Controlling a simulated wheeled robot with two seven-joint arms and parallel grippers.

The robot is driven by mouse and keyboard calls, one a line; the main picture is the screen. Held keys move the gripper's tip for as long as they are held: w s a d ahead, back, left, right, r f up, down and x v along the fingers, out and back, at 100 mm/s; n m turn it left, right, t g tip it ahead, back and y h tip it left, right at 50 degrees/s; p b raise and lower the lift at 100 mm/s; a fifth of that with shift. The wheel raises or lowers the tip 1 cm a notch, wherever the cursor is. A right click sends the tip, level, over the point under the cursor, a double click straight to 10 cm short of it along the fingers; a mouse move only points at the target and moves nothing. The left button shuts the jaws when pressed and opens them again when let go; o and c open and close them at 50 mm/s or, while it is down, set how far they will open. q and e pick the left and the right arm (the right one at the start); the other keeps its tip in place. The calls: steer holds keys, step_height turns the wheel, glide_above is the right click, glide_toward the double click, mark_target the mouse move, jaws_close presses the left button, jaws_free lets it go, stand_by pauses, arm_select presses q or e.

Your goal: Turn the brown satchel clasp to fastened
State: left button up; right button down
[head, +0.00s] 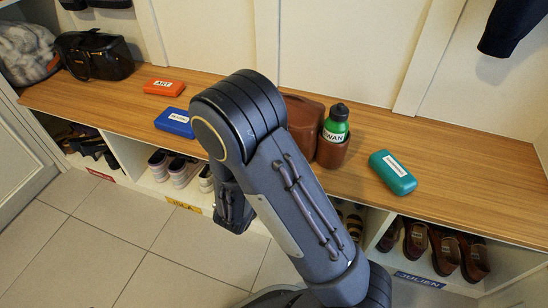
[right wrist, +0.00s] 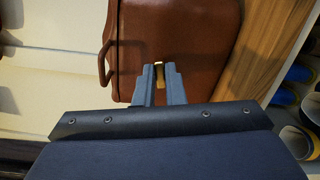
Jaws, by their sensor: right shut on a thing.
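The brown satchel (head: 303,108) stands on the wooden bench top, partly hidden behind my right arm in the head view. In the right wrist view the satchel (right wrist: 195,35) fills the upper middle, with a brown loop handle (right wrist: 103,52) at its left. Its small brass clasp (right wrist: 159,76) lies between the fingers of my right gripper (right wrist: 160,70), which is shut on it at the satchel's face. The fingers cover part of the clasp, and I cannot tell whether it is fastened. The right gripper is hidden by the arm in the head view. My left gripper is in neither view.
A green bottle (head: 336,125) stands in a brown holder (head: 332,152) right of the satchel. A teal case (head: 392,173), a blue case (head: 175,122), an orange case (head: 164,87) and a black bag (head: 94,54) rest on the bench (head: 455,165). Shoes fill the cubbies below.

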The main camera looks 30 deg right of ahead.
steer(key=shift+f+m+b, duration=0.15)
steer(key=shift+m+b, duration=1)
steer(key=shift+m, duration=0.15)
steer(key=c, duration=1.5)
jaws_free()
steer(key=shift+a, duration=0.1)
steer(key=shift+s+a, duration=0.2)
steer(key=shift+a, duration=0.1)
steer(key=p+v, duration=0.1)
steer(key=v, duration=0.6)
steer(key=shift+p, duration=0.35)
